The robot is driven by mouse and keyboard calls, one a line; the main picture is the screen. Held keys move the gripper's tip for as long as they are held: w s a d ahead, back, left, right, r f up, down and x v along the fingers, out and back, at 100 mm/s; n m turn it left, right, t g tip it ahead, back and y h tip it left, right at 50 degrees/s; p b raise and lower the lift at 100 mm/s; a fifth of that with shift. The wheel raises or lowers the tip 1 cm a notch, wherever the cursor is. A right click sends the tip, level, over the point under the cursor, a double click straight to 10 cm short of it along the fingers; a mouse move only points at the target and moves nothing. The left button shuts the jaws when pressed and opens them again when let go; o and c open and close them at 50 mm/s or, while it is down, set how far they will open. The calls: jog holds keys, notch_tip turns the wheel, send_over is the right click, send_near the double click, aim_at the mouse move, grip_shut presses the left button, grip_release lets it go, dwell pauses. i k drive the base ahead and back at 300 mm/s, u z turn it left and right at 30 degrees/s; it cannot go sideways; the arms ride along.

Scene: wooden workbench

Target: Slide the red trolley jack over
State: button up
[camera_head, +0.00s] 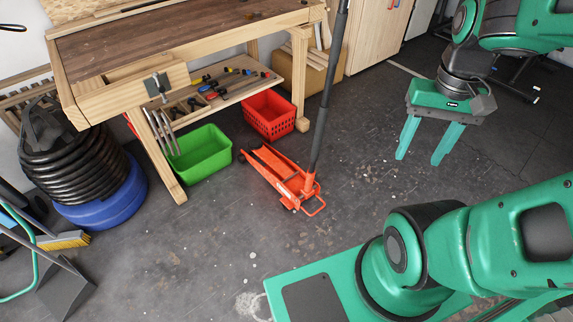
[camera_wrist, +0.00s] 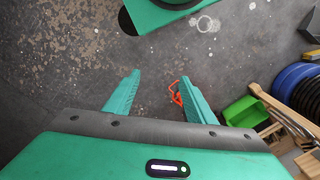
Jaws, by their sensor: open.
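The red trolley jack (camera_head: 278,174) stands on the dark floor in front of the workbench. Its long dark handle (camera_head: 326,95) rises steeply from its near end and passes out of the top of the head view. My gripper (camera_head: 420,148) hangs above the floor to the right of the jack, fingers pointing down, apart and empty. It does not touch the jack. In the wrist view my gripper (camera_wrist: 160,85) is open, and a small red-orange part of the jack (camera_wrist: 175,93) shows beside the right finger. The rest of the jack is hidden there behind that finger and the gripper body.
The wooden workbench (camera_head: 185,35) stands behind the jack, with tools on its lower shelf. A green bin (camera_head: 202,160) and a red crate (camera_head: 270,116) sit under it. A black hose coil (camera_head: 65,150) rests on a blue drum (camera_head: 110,205) at left. The floor between jack and gripper is clear.

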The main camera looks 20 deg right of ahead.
aim_at(285, 177)
jog(key=z, duration=1.5)
jog(key=i, duration=4.65)
jog(key=u, duration=0.55)
